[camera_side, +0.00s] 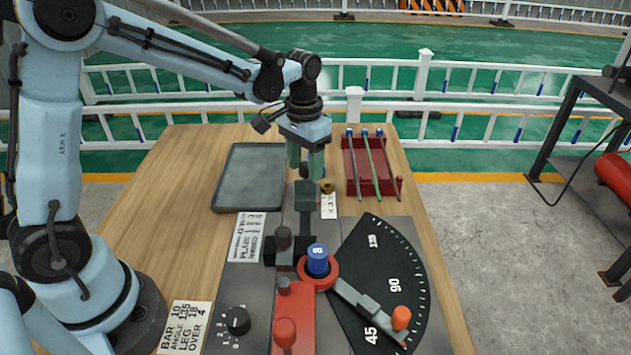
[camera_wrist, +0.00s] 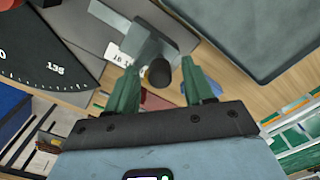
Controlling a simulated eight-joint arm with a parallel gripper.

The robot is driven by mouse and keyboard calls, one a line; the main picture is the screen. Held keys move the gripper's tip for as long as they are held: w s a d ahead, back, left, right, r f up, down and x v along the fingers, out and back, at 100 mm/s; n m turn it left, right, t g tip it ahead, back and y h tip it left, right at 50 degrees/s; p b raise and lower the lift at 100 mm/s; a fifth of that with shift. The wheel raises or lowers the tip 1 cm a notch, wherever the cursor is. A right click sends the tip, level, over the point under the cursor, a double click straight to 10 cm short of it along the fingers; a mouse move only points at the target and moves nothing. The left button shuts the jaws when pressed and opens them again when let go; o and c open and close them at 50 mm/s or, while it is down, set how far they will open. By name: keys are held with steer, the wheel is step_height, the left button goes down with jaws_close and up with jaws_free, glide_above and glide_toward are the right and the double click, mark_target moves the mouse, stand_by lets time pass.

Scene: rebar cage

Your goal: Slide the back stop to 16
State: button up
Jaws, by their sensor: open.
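The back stop (camera_side: 305,194) is a grey block on the slide at the far end of the bending machine. A white number scale (camera_side: 328,206) lies beside it, its figures too small to read surely. In the wrist view the grey stop (camera_wrist: 148,42) carries a dark round knob (camera_wrist: 158,73), and part of the white scale (camera_wrist: 120,54) shows beside it. My gripper (camera_side: 305,173) is directly over the stop, fingers pointing down. In the wrist view its green fingers (camera_wrist: 160,74) are apart, one on each side of the knob, with gaps visible.
A brass-coloured knob (camera_side: 327,187) sits right of the stop. A grey tray (camera_side: 219,200) lies left, and a red rack (camera_side: 352,183) with several bars stands right. The black angle dial (camera_side: 372,262), blue cap (camera_side: 317,259) and red handle (camera_side: 285,332) are nearer the camera.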

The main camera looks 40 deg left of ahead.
mark_target(304, 183)
jaws_close()
stand_by(0.3)
steer(key=shift+s+d, duration=0.9)
steer(key=shift+d, duration=0.05)
jaws_free()
steer(key=shift+a, duration=0.1)
step_height(304, 183, up, 12)
stand_by(0.3)
